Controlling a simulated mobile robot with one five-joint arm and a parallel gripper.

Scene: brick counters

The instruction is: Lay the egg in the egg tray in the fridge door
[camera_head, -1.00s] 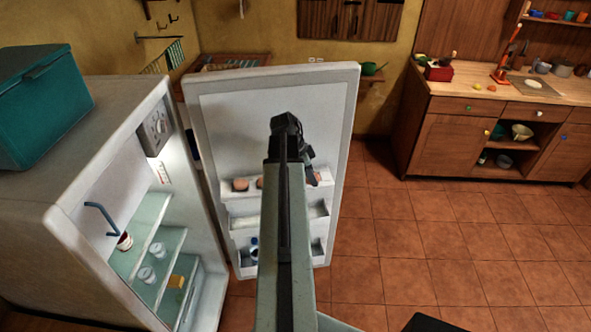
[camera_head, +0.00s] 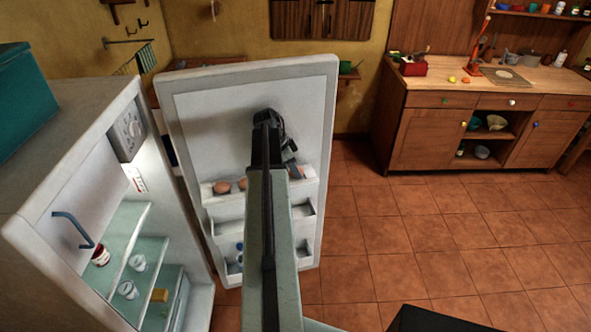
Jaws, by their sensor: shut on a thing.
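The fridge door (camera_head: 190,125) stands open, with its inner side facing me. Its top shelf, the egg tray (camera_head: 211,201), holds brownish eggs (camera_head: 222,187) at its left end. My arm hides the middle of this shelf. My gripper (camera_head: 293,172) is at the right part of the top shelf, shut on the egg. The held egg itself is hidden behind the dark gripper and arm, and I cannot tell whether it touches the tray.
The fridge body (camera_head: 50,180) stands open at left, with a jar (camera_head: 101,255) and cups (camera_head: 137,262) on glass shelves. Lower door racks (camera_head: 228,228) sit below the tray. A wooden counter (camera_head: 430,95) is at back right. Tiled floor (camera_head: 430,240) is clear on the right.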

